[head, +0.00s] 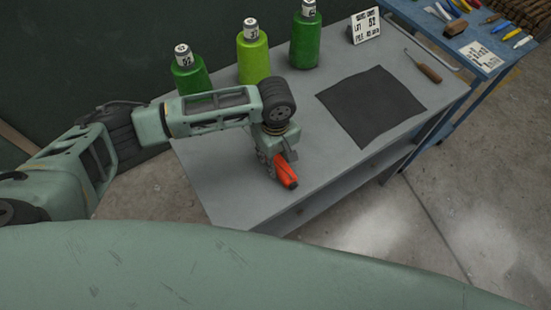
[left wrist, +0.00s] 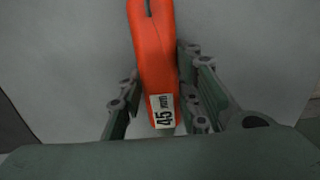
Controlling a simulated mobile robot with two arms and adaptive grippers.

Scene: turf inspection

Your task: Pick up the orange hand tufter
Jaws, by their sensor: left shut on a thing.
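The orange hand tufter (head: 286,172) is at the front left part of the grey table, under my left gripper (head: 274,162). My left gripper (left wrist: 162,100) is shut on the tufter. I cannot tell whether the tufter touches the table. In the head view part of the tufter is hidden by the gripper. My right gripper is not in view.
A dark green, a light green (head: 252,55) and another green bottle stand along the table's back edge. A blue table (head: 478,40) with tools stands beyond.

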